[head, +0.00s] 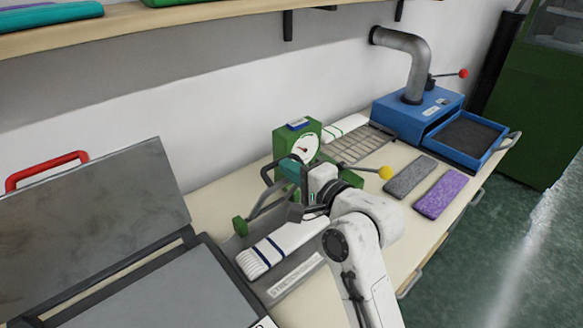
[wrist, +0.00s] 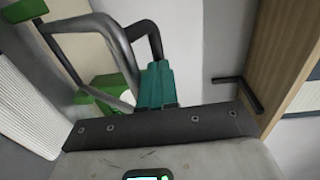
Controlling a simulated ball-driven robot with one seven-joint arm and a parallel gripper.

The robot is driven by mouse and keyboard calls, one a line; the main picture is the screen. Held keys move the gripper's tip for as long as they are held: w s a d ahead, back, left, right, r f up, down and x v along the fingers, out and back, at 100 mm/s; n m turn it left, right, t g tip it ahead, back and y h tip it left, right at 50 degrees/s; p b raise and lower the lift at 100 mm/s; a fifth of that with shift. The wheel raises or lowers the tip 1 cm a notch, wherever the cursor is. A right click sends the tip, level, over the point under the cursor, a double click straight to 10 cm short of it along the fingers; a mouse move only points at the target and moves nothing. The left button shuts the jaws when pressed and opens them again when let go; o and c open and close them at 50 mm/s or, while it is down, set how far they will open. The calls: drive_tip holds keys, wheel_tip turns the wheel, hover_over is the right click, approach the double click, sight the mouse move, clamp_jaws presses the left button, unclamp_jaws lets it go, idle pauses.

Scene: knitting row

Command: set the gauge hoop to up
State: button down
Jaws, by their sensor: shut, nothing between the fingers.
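The green gauge stand (head: 313,133) with a white dial stands on the bench near the wall. A bent grey tube hoop (wrist: 118,45) runs low beside it, toward a small green block (head: 240,227); the hoop also shows in the head view (head: 263,207). A black curved bar (wrist: 152,35) rises next to the grey tube; I cannot tell whether they join. My gripper (head: 289,168) is at the stand's near side, its teal fingers (wrist: 155,82) together and empty. In the wrist view they overlap the bar's lower end; contact is unclear. My wrist hides part of the stand.
A striped white knit piece (head: 290,243) lies on a grey board below the hoop. A yellow-knobbed lever (head: 384,172) sticks out right of my wrist. A blue box press (head: 425,108), two flat pads and a hinged grey plate (head: 90,215) flank the spot. A shelf hangs above.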

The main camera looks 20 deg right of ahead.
idle(0.3)
drive_tip(key=w+a+p, duration=0.2)
drive_tip(key=w, duration=0.5)
drive_tip(key=w+a+g+p, duration=0.1)
drive_tip(key=w+a+p, duration=0.1)
drive_tip(key=w, duration=0.6)
drive_tip(key=shift+a+r+p, duration=0.4)
drive_tip(key=shift+p, duration=0.15)
